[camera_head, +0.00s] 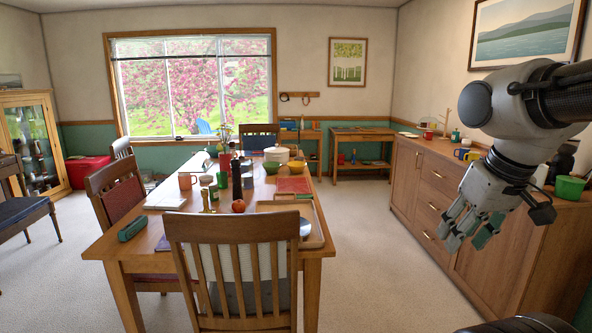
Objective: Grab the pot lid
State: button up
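A white pot (277,157) stands toward the far end of the wooden dining table. A pale lid (277,148) seems to sit on top of it, but it is too small to make out its knob clearly. My gripper (467,241) hangs at the right of the view, in front of the wooden sideboard, with its fingers pointing down. Its fingers are spread apart and nothing shows between them. It is well apart from the pot and lid, nearer to the camera and to their right.
The table (157,238) also carries an orange mug (185,181), a dark tall mill (236,180), a tomato (238,206) and books. A chair (236,262) blocks its near end. The sideboard (410,184) lines the right wall. Carpeted floor (372,250) is free between them.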

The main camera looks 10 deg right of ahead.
aim_at(272, 150)
jog(key=i+l+z, duration=0.15)
jog(key=z, duration=0.95)
jog(key=i+l, duration=0.1)
jog(key=i, duration=1.85)
jog(key=i+j+u, duration=0.15)
jog(key=i+u, duration=0.15)
jog(key=i, duration=0.4)
jog(key=i+u, duration=0.3)
jog(key=i, duration=0.45)
jog(key=i+l+u, duration=0.15)
jog(key=i+u, duration=0.15)
jog(key=i, duration=2.45)
jog(key=i+u, duration=0.1)
jog(key=u, duration=0.3)
jog(key=i+u, duration=0.1)
jog(key=u, duration=0.3)
jog(key=i+l+u, duration=0.1)
jog(key=u, duration=0.3)
jog(key=l+u, duration=0.15)
jog(key=u, duration=1.75)
jog(key=i+l, duration=0.05)
